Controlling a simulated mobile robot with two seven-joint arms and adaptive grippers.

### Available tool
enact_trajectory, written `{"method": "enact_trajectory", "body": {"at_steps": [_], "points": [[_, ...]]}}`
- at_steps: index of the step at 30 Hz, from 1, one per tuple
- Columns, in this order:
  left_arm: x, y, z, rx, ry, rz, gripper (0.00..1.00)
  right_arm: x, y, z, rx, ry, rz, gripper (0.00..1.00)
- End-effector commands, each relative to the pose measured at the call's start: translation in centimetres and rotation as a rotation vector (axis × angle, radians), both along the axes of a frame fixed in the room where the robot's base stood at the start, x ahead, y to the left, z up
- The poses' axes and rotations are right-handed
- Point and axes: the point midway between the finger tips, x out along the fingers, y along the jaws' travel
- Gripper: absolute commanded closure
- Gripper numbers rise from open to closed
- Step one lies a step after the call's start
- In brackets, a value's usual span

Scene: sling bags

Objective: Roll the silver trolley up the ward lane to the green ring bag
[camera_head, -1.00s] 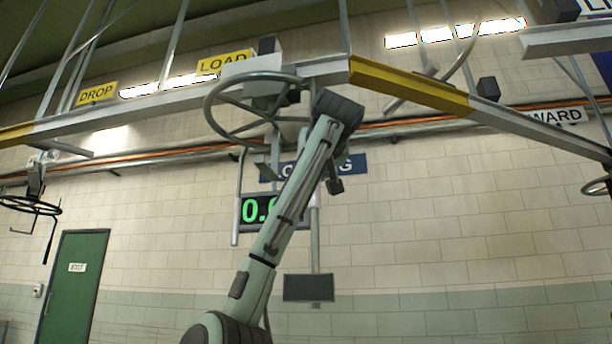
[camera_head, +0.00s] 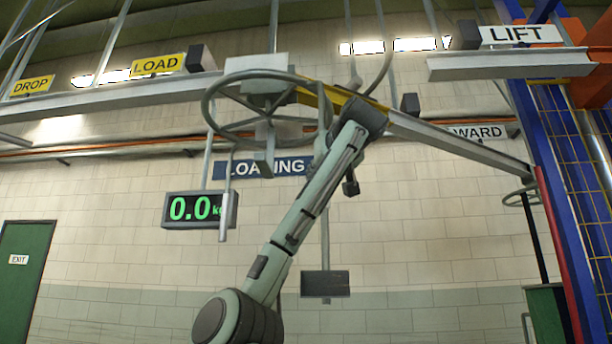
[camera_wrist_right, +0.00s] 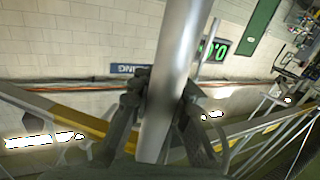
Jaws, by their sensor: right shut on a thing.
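The trolley (camera_head: 255,68), a pale grey block with a large grey ring below it, hangs at the overhead rail in the head view, just left of the yellow rail section. My right arm rises from the bottom; its gripper end overlaps the ring's right side, hiding the fingertips. In the wrist view my right gripper (camera_wrist_right: 165,88) is shut on a silver bar (camera_wrist_right: 172,70) running between its fingers; this looks like part of the trolley. I cannot pick out a green ring bag for certain. A smaller ring (camera_head: 522,195) with a dark strap hangs at the far right. My left gripper is out of view.
The rail (camera_head: 460,143) slopes down right past the WARD sign (camera_head: 480,132). A blue lift frame (camera_head: 560,190) with a red edge stands at right, with a dark green box (camera_head: 546,312) beside it. A 0.0 display (camera_head: 198,209) hangs left; a grey plate (camera_head: 325,284) hangs low.

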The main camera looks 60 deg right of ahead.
Motion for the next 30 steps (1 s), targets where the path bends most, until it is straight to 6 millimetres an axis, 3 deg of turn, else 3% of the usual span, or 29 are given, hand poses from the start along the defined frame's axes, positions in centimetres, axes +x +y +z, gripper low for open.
{"method": "enact_trajectory", "body": {"at_steps": [16,17,22,30], "points": [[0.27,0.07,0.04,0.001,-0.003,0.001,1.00,-1.15,-0.45,-0.08,0.004,-0.004,-0.006,1.00],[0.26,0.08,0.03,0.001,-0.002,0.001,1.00,-1.15,-0.45,-0.08,0.004,-0.004,-0.006,0.84],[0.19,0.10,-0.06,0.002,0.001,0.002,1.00,-0.99,-0.38,-0.03,0.002,-0.002,-0.004,0.63],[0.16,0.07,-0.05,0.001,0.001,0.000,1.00,-0.75,-0.31,-0.01,0.000,0.000,0.000,0.62]]}}
